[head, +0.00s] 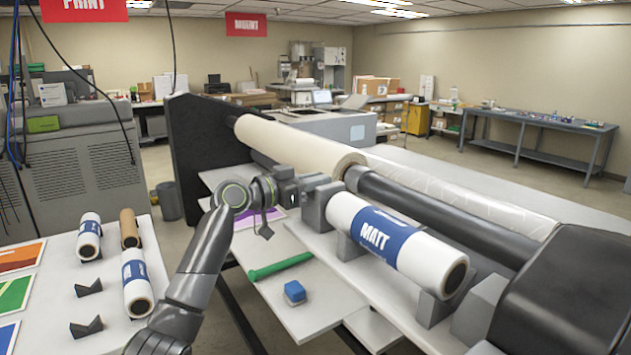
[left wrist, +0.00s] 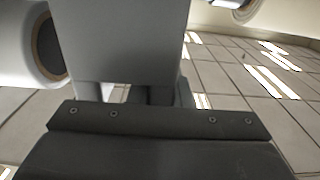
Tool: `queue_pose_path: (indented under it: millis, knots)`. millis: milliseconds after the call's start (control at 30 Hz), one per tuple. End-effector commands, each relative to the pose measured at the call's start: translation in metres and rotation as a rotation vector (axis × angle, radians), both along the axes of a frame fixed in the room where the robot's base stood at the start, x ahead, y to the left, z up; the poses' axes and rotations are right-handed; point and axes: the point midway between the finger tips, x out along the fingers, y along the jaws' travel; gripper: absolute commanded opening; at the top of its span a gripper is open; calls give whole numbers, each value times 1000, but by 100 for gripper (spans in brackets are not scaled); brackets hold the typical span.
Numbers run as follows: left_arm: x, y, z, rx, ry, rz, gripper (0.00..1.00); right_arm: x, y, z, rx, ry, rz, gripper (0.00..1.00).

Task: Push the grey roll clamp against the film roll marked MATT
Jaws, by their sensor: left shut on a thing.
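The film roll marked MATT (head: 395,246) is white with a blue label band and lies across grey cradles on the laminator's front shelf. A grey roll clamp (head: 316,206) stands upright at its left end. My left gripper (head: 297,192) is shut on this clamp from the left. In the left wrist view, the grey clamp (left wrist: 130,42) fills the middle, and the film roll's end (left wrist: 28,45) with its brown core shows at the left. I cannot tell whether clamp and roll touch. My right gripper is not in view.
Another grey block (head: 480,308) stands near the roll's right end. A green tube (head: 280,266) and a blue block (head: 294,292) lie on the lower shelf. A cream roll (head: 295,148) and dark roller (head: 440,214) lie behind. A side table (head: 92,305) holds more rolls.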

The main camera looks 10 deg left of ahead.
Motion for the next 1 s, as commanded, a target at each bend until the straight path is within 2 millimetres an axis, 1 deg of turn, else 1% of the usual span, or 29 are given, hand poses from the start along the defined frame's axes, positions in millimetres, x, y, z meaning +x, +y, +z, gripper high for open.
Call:
queue_pose_path:
  millis: [133, 300, 433, 567, 800, 833, 1000]
  knots:
    - [-6, -7, -1, 1, -1, -2, 0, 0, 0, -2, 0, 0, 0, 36]
    - [-23, -24, -2, 1, -1, -3, 0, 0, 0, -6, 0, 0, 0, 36]
    - [-33, -33, -1, 1, -1, -3, 0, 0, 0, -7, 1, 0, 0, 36]
    - [-37, -37, -1, 0, 1, -2, 0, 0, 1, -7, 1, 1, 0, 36]
    - [-36, -37, -2, 1, 5, -2, 0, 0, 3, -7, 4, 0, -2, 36]
    - [-36, -37, -2, 1, 5, -2, 19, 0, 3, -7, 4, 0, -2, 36]
    - [-36, -37, -2, 1, 4, -1, 40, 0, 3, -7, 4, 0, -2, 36]
